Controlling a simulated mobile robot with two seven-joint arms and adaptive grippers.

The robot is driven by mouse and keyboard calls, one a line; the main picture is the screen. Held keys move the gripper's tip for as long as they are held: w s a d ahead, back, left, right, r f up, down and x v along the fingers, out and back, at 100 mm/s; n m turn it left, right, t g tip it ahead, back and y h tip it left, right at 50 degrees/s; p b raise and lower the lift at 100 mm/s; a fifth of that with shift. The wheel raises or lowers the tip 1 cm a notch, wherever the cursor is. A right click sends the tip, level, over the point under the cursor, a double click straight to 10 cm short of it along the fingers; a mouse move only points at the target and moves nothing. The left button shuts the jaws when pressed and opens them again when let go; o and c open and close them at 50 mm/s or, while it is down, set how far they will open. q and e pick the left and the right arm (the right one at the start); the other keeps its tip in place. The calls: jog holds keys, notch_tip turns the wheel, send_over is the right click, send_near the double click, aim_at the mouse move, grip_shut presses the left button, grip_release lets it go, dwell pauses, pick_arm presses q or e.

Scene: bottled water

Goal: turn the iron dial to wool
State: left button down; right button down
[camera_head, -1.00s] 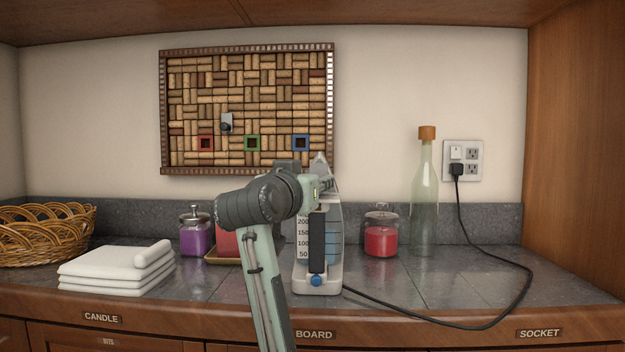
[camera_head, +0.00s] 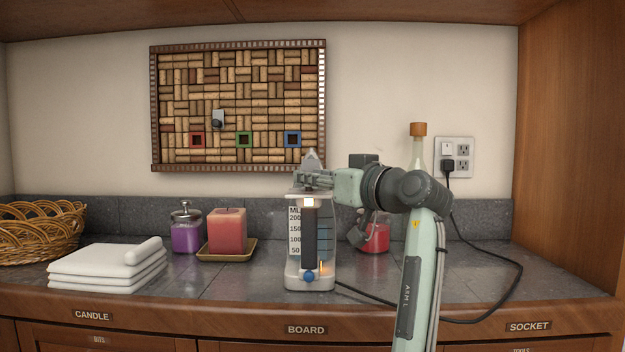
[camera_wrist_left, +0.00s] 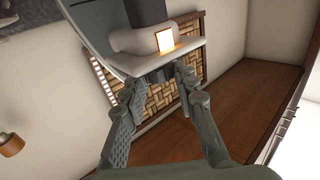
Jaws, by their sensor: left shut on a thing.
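The iron (camera_head: 296,268) stands upright on its heel on the counter, nose up. It has a water scale, a blue knob (camera_head: 308,276) low on the front, an orange light (camera_head: 321,267) beside it and a pale lit window (camera_head: 309,202) near the top. My left gripper (camera_head: 312,178) reaches in from the right at the iron's upper end. In the left wrist view my left gripper (camera_wrist_left: 158,74) has both fingers closed at the iron's white nose part, just below its glowing window (camera_wrist_left: 165,40). I cannot make out the dial or its wool mark. My right gripper is not in view.
A cork board (camera_head: 237,110) hangs behind. A red candle (camera_head: 227,230), purple jar (camera_head: 186,232) and white towels (camera_head: 105,265) stand left. A red jar (camera_head: 375,236) and tall bottle (camera_head: 417,145) are partly behind my arm. The cord runs to the socket (camera_head: 454,157).

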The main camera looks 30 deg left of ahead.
pick_arm(q)
jog(key=shift+w+n+g, duration=0.15)
jog(key=shift+n+g, duration=0.25)
jog(key=shift+g, duration=0.2)
jog(key=shift+n+g+y, duration=0.4)
jog(key=shift+n+g, duration=0.3)
jog(key=shift+g, duration=0.4)
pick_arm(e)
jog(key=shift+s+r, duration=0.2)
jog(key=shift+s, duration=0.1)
pick_arm(q)
jog(key=shift+w+n+g, duration=0.1)
jog(key=shift+n+g, duration=0.2)
jog(key=shift+g, duration=0.2)
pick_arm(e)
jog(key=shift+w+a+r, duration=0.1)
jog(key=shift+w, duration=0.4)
pick_arm(q)
jog(key=c, duration=1.2)
grip_release()
jog(key=shift+f, duration=0.1)
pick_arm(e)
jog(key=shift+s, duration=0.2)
pick_arm(q)
jog(key=shift+t, duration=0.4)
